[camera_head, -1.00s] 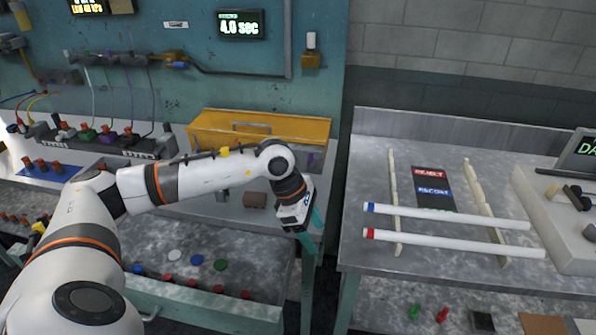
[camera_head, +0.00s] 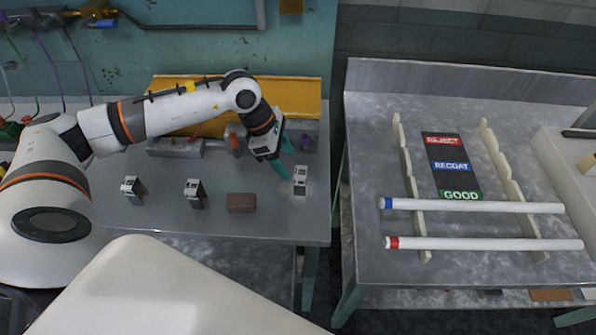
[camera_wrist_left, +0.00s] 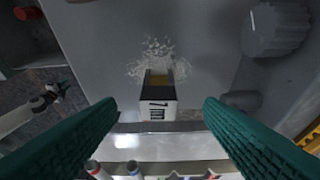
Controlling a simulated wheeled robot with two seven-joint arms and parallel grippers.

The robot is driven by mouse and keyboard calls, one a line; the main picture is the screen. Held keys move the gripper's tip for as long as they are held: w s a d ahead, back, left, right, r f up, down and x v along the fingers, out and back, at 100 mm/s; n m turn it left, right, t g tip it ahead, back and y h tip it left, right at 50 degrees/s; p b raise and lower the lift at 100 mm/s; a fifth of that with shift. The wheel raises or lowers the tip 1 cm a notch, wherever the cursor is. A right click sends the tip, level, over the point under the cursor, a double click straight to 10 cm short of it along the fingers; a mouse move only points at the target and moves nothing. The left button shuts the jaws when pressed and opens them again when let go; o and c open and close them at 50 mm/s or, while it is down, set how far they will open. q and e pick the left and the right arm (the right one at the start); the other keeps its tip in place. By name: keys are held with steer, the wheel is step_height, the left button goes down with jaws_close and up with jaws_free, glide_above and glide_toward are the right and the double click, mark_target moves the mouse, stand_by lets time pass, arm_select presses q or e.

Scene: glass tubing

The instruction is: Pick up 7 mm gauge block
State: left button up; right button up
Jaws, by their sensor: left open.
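The 7 mm gauge block (camera_head: 300,175) is a small pale block with a dark side, standing near the right end of the left workbench. In the left wrist view the block (camera_wrist_left: 158,103) shows a white face with black lettering that looks like a 7 and an m. My left gripper (camera_head: 288,160) is open, with teal fingers pointing down beside the block in the head view. In the left wrist view my left gripper (camera_wrist_left: 160,106) has one finger on each side of the block, with clear gaps. My right gripper is not in view.
Two similar blocks, one at far left (camera_head: 132,188) and one nearer (camera_head: 195,192), stand on the bench (camera_head: 270,228) with a brown block (camera_head: 241,203). A yellow panel (camera_head: 295,95) stands behind. The right table (camera_head: 375,250) holds two white tubes on racks.

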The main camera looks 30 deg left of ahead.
mark_target(300, 179)
arm_select(q)
steer(key=shift+p+x, duration=0.3)
steer(key=shift+x, duration=0.95)
steer(key=shift+d+f, duration=0.2)
steer(key=shift+f, duration=0.1)
steer(key=shift+w+d+f, duration=0.1)
steer(key=shift+f, duration=0.1)
steer(key=p+x, duration=0.2)
steer(key=x, duration=0.2)
steer(key=shift+d+f+p, duration=0.1)
steer(key=shift+d+p, duration=0.2)
steer(key=shift+d+f, duration=0.1)
steer(key=shift+f, duration=0.2)
steer(key=c, duration=1.1)
steer(key=shift+w, duration=0.1)
steer(key=shift+r, duration=0.1)
